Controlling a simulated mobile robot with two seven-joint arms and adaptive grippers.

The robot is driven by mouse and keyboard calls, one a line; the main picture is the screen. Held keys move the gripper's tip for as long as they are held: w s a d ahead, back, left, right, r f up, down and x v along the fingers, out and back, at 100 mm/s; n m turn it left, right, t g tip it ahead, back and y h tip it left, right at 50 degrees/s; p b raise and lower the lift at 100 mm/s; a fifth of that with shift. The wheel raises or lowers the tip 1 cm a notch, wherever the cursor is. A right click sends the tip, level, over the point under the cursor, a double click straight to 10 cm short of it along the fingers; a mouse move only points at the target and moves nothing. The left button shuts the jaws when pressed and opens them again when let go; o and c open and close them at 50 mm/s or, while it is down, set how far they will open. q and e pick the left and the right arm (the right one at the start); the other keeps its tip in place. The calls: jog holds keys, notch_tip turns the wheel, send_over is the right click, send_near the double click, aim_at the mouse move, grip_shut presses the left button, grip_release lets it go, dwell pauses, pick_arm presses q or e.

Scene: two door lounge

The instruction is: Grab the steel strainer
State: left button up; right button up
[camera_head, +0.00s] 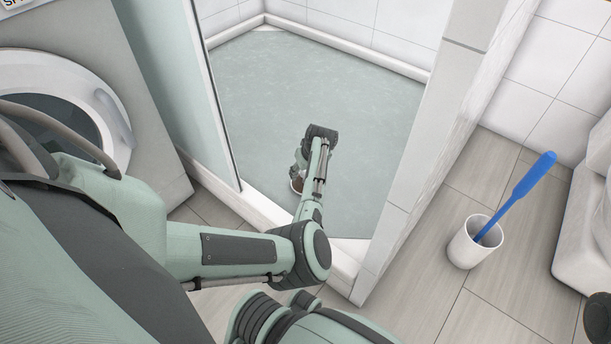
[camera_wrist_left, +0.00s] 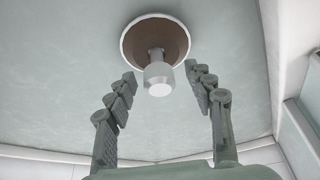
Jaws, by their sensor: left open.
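The steel strainer (camera_wrist_left: 159,76) shows in the left wrist view as a round brown disc with a pale rim and a grey metal knob standing out from its middle. It sits on the pale green shower floor. My left gripper (camera_wrist_left: 161,82) is open, with one finger on each side of the knob and visible gaps to it. In the head view my left gripper (camera_head: 299,165) is low over the shower floor near the front sill, and my arm hides much of it. Only a small brown part of the strainer (camera_head: 296,186) shows there.
The shower floor (camera_head: 290,80) is otherwise clear, bounded by tiled walls, a glass panel (camera_head: 170,80) and a white sill. A washing machine (camera_head: 80,60) stands left. A white cup (camera_head: 472,243) with a blue brush (camera_head: 520,190) stands right, outside the shower wall.

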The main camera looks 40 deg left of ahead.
pick_arm(q)
jog(key=shift+f, duration=0.1)
jog(key=shift+c, duration=0.2)
grip_shut()
dwell(0.5)
